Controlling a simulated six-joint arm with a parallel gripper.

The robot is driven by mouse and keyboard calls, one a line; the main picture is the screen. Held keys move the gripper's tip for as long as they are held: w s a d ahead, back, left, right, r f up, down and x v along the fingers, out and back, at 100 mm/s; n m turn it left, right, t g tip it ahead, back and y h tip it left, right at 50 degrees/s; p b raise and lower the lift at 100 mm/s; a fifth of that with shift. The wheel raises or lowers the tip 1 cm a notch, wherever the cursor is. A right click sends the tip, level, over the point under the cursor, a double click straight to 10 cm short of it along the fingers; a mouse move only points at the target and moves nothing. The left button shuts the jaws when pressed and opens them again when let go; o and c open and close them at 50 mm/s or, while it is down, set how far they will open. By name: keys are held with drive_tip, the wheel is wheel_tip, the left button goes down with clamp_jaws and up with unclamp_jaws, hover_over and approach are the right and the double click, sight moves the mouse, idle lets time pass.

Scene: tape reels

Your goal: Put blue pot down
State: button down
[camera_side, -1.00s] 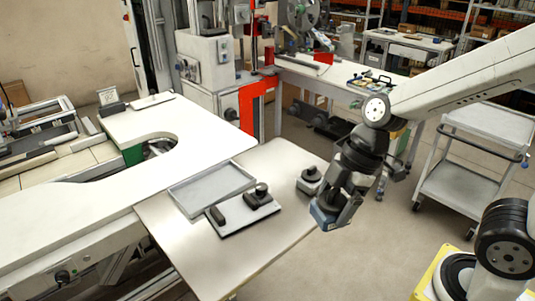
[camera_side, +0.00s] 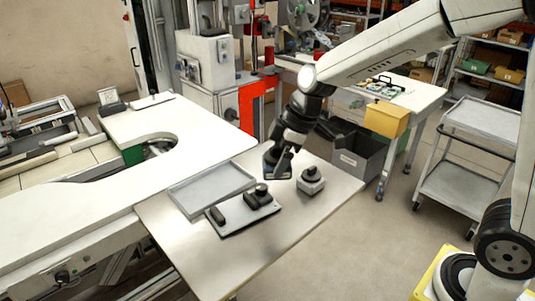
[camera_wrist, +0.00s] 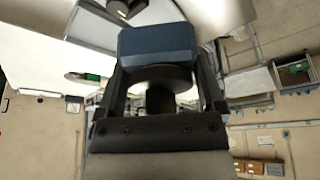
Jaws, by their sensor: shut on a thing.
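The blue pot (camera_wrist: 157,41) is a dark blue block with a round dark part under it in the wrist view. My gripper (camera_wrist: 162,76) is shut on it, one finger on each side. In the side view my gripper (camera_side: 279,163) holds the pot above the far right part of the work table (camera_side: 185,237). It is behind and left of a small grey block with a dark knob (camera_side: 310,181), seen apart from it in the picture. The pot's underside is hidden in the side view.
A shallow grey tray (camera_side: 187,208) lies left of the gripper. A light plate with dark parts on it (camera_side: 262,216) lies in front of the tray. The table's near part is bare. A grey bin (camera_side: 354,160) stands beyond the table's right edge.

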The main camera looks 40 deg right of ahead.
drive_tip(key=w+m, duration=0.1)
drive_tip(key=w, duration=0.5)
drive_tip(key=shift+d+f+t, duration=0.3)
drive_tip(key=shift+d, duration=0.05)
drive_tip(key=shift+w, duration=0.2)
approach(219, 181)
drive_tip(key=shift+a, duration=0.7)
drive_tip(key=shift+w+f, duration=0.45)
drive_tip(key=shift+f, duration=0.05)
drive_tip(key=shift+w+f, duration=0.2)
drive_tip(key=shift+f, duration=0.05)
drive_tip(key=shift+a+f, duration=0.1)
drive_tip(key=shift+f, duration=1.45)
